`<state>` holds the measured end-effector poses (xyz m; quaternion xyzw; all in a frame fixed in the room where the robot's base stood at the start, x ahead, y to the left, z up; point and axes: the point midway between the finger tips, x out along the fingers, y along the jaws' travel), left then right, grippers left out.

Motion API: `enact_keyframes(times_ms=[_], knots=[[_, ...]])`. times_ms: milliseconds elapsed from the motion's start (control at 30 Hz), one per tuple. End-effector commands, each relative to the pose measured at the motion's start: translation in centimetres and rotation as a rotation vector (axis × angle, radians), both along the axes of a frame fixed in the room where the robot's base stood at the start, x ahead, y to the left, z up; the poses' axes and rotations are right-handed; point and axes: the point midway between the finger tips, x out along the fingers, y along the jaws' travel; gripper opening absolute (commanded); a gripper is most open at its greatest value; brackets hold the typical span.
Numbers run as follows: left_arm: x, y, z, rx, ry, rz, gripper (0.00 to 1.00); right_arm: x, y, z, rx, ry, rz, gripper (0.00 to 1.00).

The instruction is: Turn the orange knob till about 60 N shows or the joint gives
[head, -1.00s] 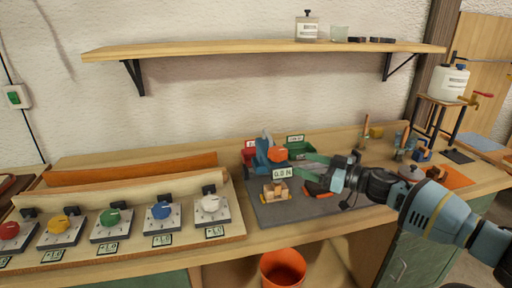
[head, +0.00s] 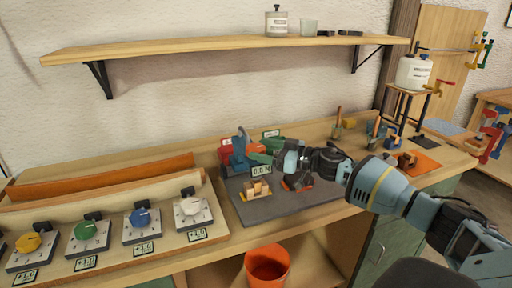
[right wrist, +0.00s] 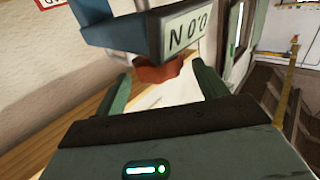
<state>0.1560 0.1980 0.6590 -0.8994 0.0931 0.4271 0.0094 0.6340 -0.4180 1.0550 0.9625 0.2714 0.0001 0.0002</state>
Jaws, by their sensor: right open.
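The blue tester (head: 238,157) stands on the grey mat (head: 305,202), with its display (head: 261,169) in front. The display shows upside down in the right wrist view (right wrist: 188,33) and seems to read 0.0 N. The orange knob (right wrist: 160,74) sits below the display there, between the green fingers of my right gripper (right wrist: 160,82). These fingers are open, with gaps to the knob on both sides. In the head view my right gripper (head: 264,157) reaches the tester from the right and largely covers the knob. My left gripper is out of view.
A small wooden piece (head: 257,190) lies at the mat's front. A panel of coloured dials (head: 140,222) is at left, an orange bucket (head: 268,266) below the bench edge. A shelf (head: 210,44) hangs above.

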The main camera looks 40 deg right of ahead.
Motion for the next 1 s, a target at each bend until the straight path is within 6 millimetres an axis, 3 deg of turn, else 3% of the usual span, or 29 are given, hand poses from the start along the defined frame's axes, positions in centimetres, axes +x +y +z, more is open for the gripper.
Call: enact_keyframes(times_ms=[233, 600, 933, 1000], knots=[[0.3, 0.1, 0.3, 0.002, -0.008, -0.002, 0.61, 2.1, 1.2, 0.1, 0.001, -0.002, -0.001, 0.72], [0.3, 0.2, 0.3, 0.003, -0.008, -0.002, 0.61, 2.5, 1.5, 0.0, 0.001, 0.001, 0.0, 0.72], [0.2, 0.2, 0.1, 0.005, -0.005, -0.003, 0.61, 2.4, 1.5, 0.0, 0.0, 0.0, 0.0, 0.3], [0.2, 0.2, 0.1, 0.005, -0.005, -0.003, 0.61, 2.4, 1.5, 0.0, 0.0, 0.0, 0.0, 0.28]])
